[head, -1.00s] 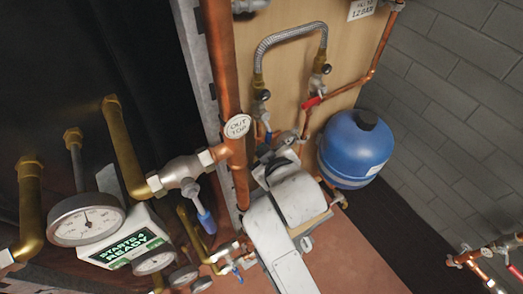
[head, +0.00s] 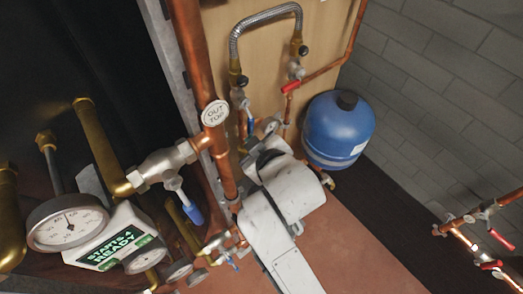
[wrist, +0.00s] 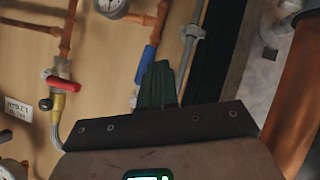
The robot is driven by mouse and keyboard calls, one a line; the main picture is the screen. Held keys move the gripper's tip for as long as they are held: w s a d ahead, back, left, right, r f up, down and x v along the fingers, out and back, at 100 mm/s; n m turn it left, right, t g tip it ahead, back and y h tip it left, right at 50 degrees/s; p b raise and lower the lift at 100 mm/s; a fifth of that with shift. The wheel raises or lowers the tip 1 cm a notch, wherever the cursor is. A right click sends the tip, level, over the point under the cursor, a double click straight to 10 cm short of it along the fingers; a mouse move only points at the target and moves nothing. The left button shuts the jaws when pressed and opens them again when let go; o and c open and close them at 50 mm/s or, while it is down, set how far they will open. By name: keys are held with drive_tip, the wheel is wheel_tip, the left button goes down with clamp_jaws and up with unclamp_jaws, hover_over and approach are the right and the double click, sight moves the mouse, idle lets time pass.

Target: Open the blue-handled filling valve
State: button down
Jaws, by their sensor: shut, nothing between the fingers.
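The blue handle (wrist: 147,58) of a valve on a copper pipe shows in the wrist view, just beyond my fingertips. It lies roughly along the pipe. A small blue handle (head: 249,115) also shows in the head view, below the left end of the braided hose. My gripper (wrist: 158,72) is shut and empty, its dark green fingers together and pointing at the lower end of the blue handle. I cannot tell whether they touch it. In the head view my arm's white links hide the fingers.
A red-handled valve (head: 290,86) sits at the other end of the braided hose (head: 262,17). A blue tank (head: 338,130) stands right of my arm. A larger blue handle (head: 190,207) hangs from a pipe valve at left, near gauges (head: 68,222). Red-handled pipes (head: 487,212) run at far right.

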drive_tip(key=v, duration=0.7)
drive_tip(key=shift+s, duration=0.2)
drive_tip(key=shift+d, duration=0.15)
drive_tip(key=s+d+f+m+g+h, duration=0.35)
drive_tip(key=s+d+f, duration=0.25)
drive_tip(key=d+f, duration=0.6)
drive_tip(key=s+d+f+m+g, duration=0.3)
drive_tip(key=s+d, duration=0.3)
drive_tip(key=s, duration=0.2)
drive_tip(key=s+d+f+m+g, duration=0.3)
drive_tip(key=s+d, duration=0.3)
drive_tip(key=s, duration=0.3)
drive_tip(key=shift+s+f+g, duration=0.15)
drive_tip(key=shift+f+g, duration=0.2)
drive_tip(key=shift+f, duration=0.2)
